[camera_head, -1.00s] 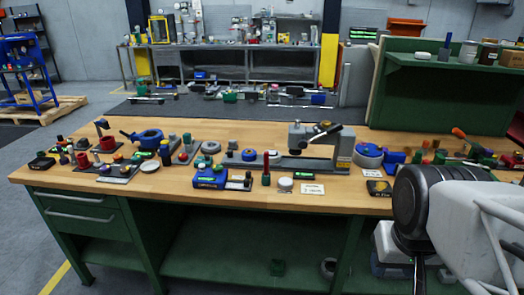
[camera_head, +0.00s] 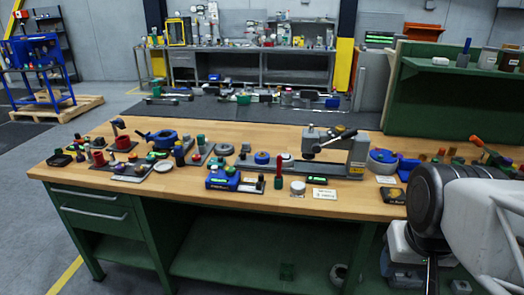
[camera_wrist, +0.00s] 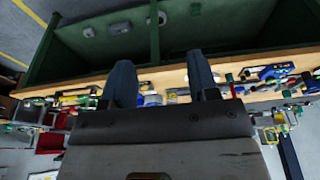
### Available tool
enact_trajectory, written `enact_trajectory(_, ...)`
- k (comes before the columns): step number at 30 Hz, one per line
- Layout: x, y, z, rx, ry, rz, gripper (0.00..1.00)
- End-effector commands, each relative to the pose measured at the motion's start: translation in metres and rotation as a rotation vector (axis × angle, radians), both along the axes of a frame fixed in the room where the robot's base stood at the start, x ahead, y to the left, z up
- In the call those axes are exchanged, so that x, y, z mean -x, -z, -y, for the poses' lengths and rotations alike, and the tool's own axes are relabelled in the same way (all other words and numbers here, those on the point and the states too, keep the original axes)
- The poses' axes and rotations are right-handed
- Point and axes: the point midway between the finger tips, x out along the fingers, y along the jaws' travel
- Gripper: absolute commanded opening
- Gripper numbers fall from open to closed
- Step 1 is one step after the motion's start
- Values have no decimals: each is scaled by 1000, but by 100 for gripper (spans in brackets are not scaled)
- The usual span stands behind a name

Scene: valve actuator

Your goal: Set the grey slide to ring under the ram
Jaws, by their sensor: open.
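The press with its ram (camera_head: 311,141) stands on the right half of the bench, on a long grey base (camera_head: 290,165) that bears small round pieces, one blue and one white. I cannot tell for sure which part is the grey slide; the grey base under the ram is a candidate. My arm shows at the lower right of the head view, its fingertips out of sight there. In the wrist view my gripper (camera_wrist: 165,82) has two dark fingers wide apart with nothing between them. It is well away from the press.
The wooden bench top (camera_head: 240,205) is crowded with small parts. A blue box (camera_head: 222,180), a red-and-green post (camera_head: 278,172) and a white round piece (camera_head: 298,187) stand before the press. A green shelf (camera_head: 455,75) rises at the back right. The bench's front strip is mostly clear.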

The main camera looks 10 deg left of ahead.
Motion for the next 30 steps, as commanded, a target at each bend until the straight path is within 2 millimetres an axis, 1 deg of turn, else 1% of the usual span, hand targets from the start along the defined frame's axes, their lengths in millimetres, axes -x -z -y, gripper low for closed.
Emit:
enact_trajectory(5,-25,-13,-5,-3,-2,-10,55)
enact_trajectory(8,-45,-22,-9,-6,-3,-16,55)
enact_trajectory(19,-125,-53,-30,-14,-7,-40,55)
enact_trajectory(30,-207,-72,-59,-20,-8,-64,55)
